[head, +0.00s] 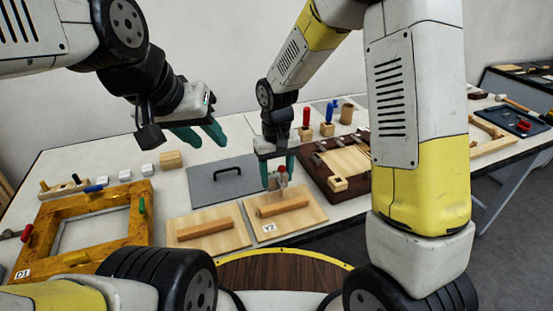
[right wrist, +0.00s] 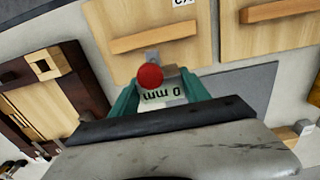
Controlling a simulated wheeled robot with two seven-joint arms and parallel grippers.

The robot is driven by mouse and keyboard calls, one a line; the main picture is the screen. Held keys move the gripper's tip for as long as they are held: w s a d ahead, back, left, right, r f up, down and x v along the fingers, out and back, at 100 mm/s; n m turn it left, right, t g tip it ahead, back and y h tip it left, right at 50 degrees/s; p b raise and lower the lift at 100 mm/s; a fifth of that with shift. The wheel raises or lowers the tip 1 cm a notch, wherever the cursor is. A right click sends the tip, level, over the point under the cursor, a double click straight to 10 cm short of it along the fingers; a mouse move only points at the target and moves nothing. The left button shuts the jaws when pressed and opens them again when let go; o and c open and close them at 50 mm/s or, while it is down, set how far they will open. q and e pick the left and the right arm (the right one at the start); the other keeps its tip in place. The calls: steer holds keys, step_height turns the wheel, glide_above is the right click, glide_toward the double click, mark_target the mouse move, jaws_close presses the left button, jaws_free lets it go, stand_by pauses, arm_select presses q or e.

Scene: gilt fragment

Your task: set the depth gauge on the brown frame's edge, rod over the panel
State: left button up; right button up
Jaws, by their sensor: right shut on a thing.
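My right gripper (head: 277,162) is shut on the depth gauge (head: 283,177), a small pale body with a red knob, near the back edge of the Y2 board. In the right wrist view, the gauge's red knob (right wrist: 150,76) and its "0 mm" face lie between the teal fingertips (right wrist: 162,92); its rod is hard to make out. The dark brown frame (head: 318,178) lies to the right, apart from the gauge, around a light wooden panel (head: 345,160); it also shows in the right wrist view (right wrist: 82,68). My left gripper (head: 203,135) is open and empty, above the table's back left.
A light wooden block (head: 338,184) sits on the brown frame's near left corner. The Y2 board (head: 300,217) and another barred board (head: 210,243) lie in front. A grey plate with a handle (head: 222,190) and an orange-brown D1 frame (head: 135,220) lie left. Upright tools stand behind.

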steer(key=w, duration=0.2)
steer(key=w+d, duration=0.1)
steer(key=w, duration=0.4)
steer(key=shift+w+d+f, duration=0.15)
steer(key=shift+w+f, duration=0.15)
steer(key=shift+f, duration=1.85)
steer(key=shift+f, duration=0.1)
steer(key=o, duration=1.5)
